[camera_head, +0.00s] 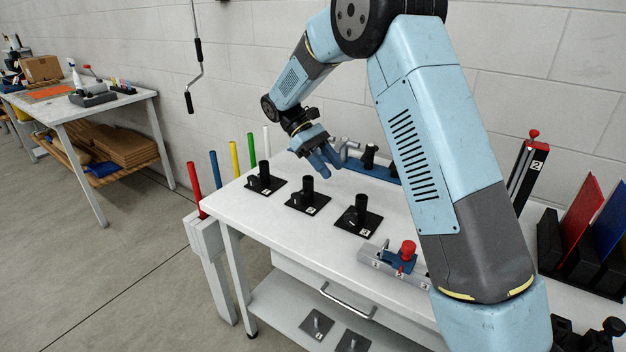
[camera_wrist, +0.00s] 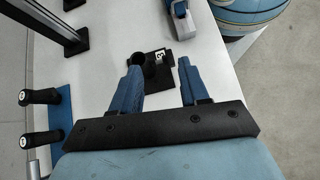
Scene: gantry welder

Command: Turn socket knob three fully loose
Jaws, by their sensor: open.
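Socket three is a black upright tube (camera_head: 361,206) on a black square plate marked 3 (camera_head: 373,222), the nearest of three on the white table. Its dark knob (camera_head: 348,215) sits low on the left of the tube. My gripper (camera_head: 328,158), with blue fingers, is open and empty above the table, behind sockets two and three. In the wrist view, the plate marked 3 (camera_wrist: 163,57) shows ahead, between my open fingers (camera_wrist: 159,68). The left finger partly covers the socket tube (camera_wrist: 138,60). I cannot make out the knob there.
Socket two (camera_head: 308,190) and socket one (camera_head: 265,174) stand left of socket three. A blue holder with black handles (camera_head: 373,170) lies behind. A clamp block with a red knob (camera_head: 407,250) is at the right. Coloured rods line the table's left end. Bare tabletop lies around the sockets.

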